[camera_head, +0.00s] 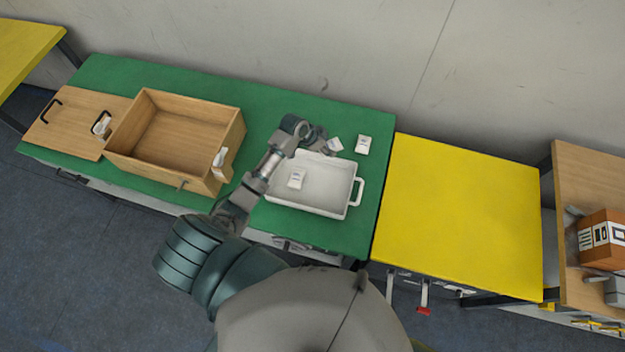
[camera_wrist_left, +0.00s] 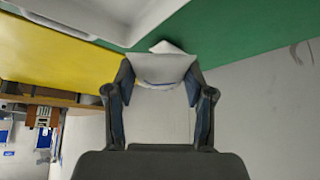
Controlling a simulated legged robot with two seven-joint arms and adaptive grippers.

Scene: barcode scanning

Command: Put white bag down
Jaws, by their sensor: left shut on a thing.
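My left gripper (camera_head: 322,141) is over the back edge of the white tray (camera_head: 358,190). It is shut on a small white bag (camera_head: 335,145); in the left wrist view the white bag (camera_wrist_left: 163,70) sits between both fingers (camera_wrist_left: 160,84). Whether the held bag touches the green table top cannot be told. A second white bag (camera_head: 363,145) lies on the green top just right of the held one. A third white bag (camera_head: 296,178) lies inside the tray. My right gripper is not in view.
An open wooden box (camera_head: 178,130) stands left of the tray, with a white item (camera_head: 219,160) at its right rim. A wooden lid (camera_head: 70,120) with black handles lies further left. A clear yellow table (camera_head: 455,210) adjoins on the right. A wall runs behind.

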